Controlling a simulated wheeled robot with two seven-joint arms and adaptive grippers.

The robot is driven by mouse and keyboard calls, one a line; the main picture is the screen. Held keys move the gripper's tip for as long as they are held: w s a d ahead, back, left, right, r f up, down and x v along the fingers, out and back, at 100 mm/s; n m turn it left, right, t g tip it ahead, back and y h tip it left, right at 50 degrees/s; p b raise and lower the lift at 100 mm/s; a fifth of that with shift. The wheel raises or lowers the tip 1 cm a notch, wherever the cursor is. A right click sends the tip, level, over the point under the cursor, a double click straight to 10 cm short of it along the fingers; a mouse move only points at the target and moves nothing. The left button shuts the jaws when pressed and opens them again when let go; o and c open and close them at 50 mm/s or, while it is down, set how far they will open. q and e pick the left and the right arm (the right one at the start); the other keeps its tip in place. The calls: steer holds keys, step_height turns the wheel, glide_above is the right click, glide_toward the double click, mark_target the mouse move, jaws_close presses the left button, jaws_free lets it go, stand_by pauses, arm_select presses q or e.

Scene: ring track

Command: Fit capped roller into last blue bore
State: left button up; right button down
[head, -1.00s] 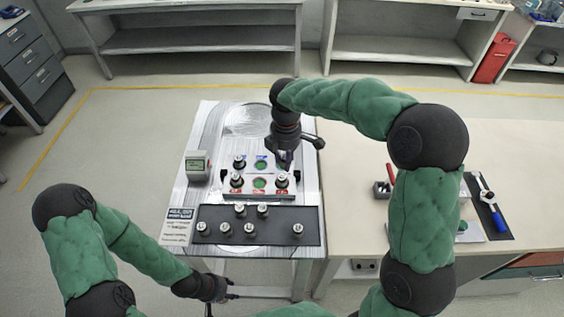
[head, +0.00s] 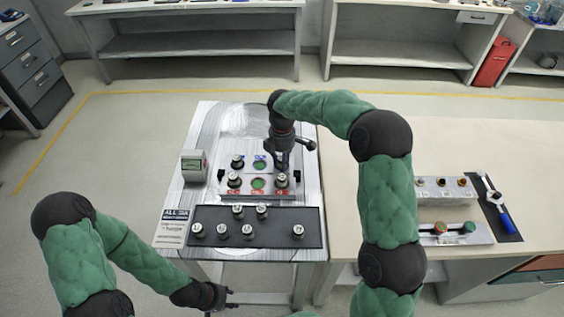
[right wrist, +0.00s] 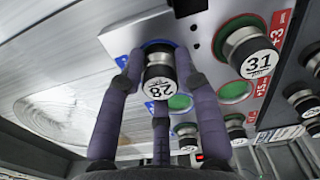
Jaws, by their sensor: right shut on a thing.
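My right gripper (head: 281,163) is over the back right bore of the fixture block (head: 228,193). In the right wrist view its purple fingers (right wrist: 157,66) are shut on a capped roller (right wrist: 159,88) marked 28. The roller stands at a blue-ringed bore (right wrist: 157,43); how deep it sits I cannot tell. The middle blue bore (head: 260,163) beside it is empty and green inside. A roller (head: 237,160) stands in the left blue bore. In the front red row, rollers stand left and right (head: 281,180), with an empty middle bore (head: 258,183). My left gripper (head: 229,298) is open and empty, low in front of the table.
A dark mat (head: 270,235) in front of the block holds several capped rollers. A grey gauge box (head: 194,166) and a printed card (head: 172,227) are at the left. On the right bench are a parts rack (head: 445,187) and a blue-handled tool (head: 503,217).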

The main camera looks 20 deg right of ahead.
steer(key=shift+r, duration=0.1)
steer(key=shift+f, duration=0.25)
steer(key=shift+s+f, duration=0.25)
steer(key=shift+f, duration=0.2)
steer(key=c, duration=1.2)
jaws_free()
steer(key=shift+a+f, duration=0.1)
steer(key=o, duration=0.3)
steer(key=shift+f, duration=0.25)
steer(key=r+p, duration=0.1)
steer(key=r, duration=0.3)
steer(key=r+p, duration=0.2)
steer(key=r, duration=0.3)
steer(key=r+p, duration=0.1)
steer(key=r, duration=0.4)
steer(key=shift+w, duration=0.25)
